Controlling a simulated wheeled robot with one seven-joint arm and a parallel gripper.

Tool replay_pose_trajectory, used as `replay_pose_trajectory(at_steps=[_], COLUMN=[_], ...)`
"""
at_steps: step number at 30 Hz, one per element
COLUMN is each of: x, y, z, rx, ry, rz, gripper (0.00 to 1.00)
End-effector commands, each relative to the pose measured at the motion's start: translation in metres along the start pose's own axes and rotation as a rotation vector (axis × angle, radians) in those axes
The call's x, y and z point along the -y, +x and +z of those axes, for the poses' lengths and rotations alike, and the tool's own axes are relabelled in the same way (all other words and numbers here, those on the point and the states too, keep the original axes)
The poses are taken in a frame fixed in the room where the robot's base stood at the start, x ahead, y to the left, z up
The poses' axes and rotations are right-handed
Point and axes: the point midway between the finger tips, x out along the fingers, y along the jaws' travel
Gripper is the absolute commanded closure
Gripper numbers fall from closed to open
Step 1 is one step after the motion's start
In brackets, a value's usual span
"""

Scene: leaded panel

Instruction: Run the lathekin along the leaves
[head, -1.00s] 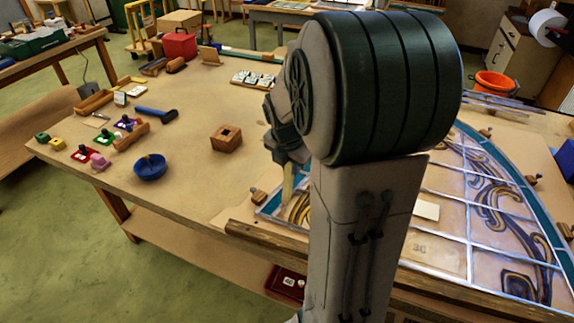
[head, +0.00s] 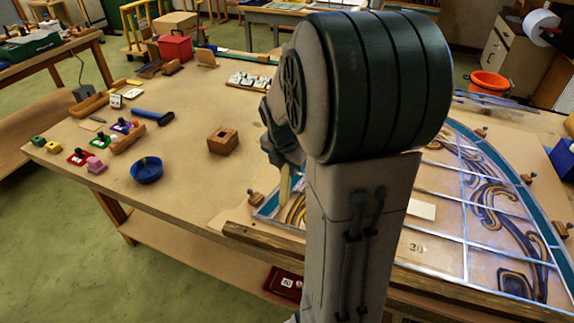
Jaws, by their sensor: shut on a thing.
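The leaded panel (head: 436,238) lies on the bench, with pale panes, grey lead strips, swirling painted shapes and a teal border. My arm stands in front of much of its left side. My gripper (head: 284,166) is partly hidden behind my arm, over the panel's left corner. It is shut on the lathekin (head: 285,186), a slim, pale wooden stick that points down. The lathekin's lower end is close to the panel's left edge strip; I cannot tell whether it touches the lead.
A wooden block with a hole (head: 223,141), a blue bowl (head: 147,171) and a blue-handled tool (head: 152,117) stand left on the bench (head: 195,190). Wooden-knobbed pegs (head: 256,199) sit around the panel. A wooden batten (head: 262,239) runs along its front. An orange bucket (head: 488,84) stands behind.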

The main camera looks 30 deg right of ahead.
Motion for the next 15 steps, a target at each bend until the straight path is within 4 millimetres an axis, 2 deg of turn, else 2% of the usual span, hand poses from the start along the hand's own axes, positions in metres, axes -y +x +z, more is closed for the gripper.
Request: replay_pose_trajectory(at_steps=[15], x=[0.0003], y=[0.0029], z=[-0.0007], rx=[0.000], ry=[0.000], rz=[0.000], gripper=[1.00])
